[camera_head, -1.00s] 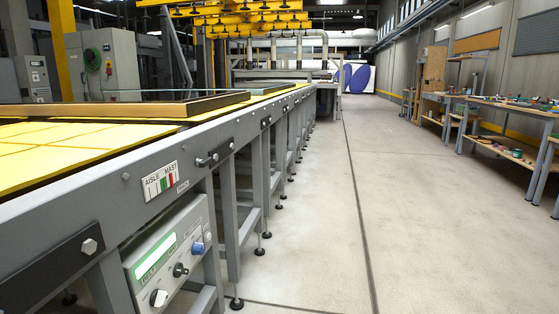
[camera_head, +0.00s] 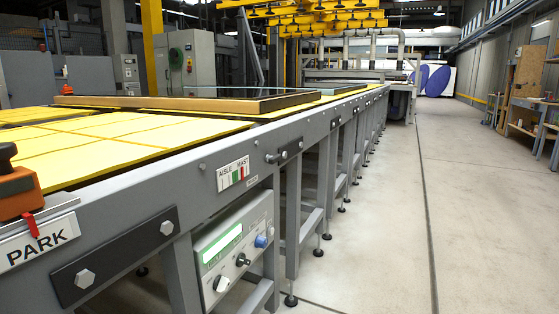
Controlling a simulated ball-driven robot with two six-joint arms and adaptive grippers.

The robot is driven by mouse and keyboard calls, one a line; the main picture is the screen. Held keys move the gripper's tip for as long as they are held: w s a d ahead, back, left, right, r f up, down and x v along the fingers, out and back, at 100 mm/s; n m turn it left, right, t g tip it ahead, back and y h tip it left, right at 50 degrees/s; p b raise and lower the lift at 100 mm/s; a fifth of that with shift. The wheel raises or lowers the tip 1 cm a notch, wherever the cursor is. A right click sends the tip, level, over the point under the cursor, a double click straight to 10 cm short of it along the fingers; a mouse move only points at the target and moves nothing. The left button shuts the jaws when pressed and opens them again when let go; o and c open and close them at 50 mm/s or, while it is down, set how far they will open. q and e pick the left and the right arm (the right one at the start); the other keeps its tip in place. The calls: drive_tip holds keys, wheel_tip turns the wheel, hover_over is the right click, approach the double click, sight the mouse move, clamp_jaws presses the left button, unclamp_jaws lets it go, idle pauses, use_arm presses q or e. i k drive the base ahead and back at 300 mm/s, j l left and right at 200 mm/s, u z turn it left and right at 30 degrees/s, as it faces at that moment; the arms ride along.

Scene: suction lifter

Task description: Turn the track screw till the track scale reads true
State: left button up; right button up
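The likely track scale is a small white plate (camera_head: 233,173) marked AISLE and MAST, with green and red bars, on the side rail of the long grey table. Its reading is too small to tell. A black bar (camera_head: 118,256) with two hex bolt heads is fixed to the rail at lower left; one bolt head (camera_head: 167,228) is at its right end. A smaller black bracket (camera_head: 284,156) with a bolt sits further along the rail. I cannot tell which of these is the track screw. Neither gripper is in view.
A control box (camera_head: 235,246) with a green display and knobs hangs below the rail. An orange block (camera_head: 16,190) with a black knob sits above a PARK plate (camera_head: 38,242). A framed pane (camera_head: 190,103) lies on the table. The aisle floor (camera_head: 480,220) is clear.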

sight(271, 160)
drive_tip(key=i+l+u, duration=0.2)
drive_tip(key=i+l, duration=0.15)
drive_tip(key=l, duration=0.25)
drive_tip(key=i+l+u, duration=0.1)
drive_tip(key=l, duration=0.25)
drive_tip(key=i+l+u, duration=0.1)
drive_tip(key=l, duration=0.25)
drive_tip(key=i+l+u, duration=0.1)
drive_tip(key=i+l, duration=0.15)
drive_tip(key=l, duration=0.1)
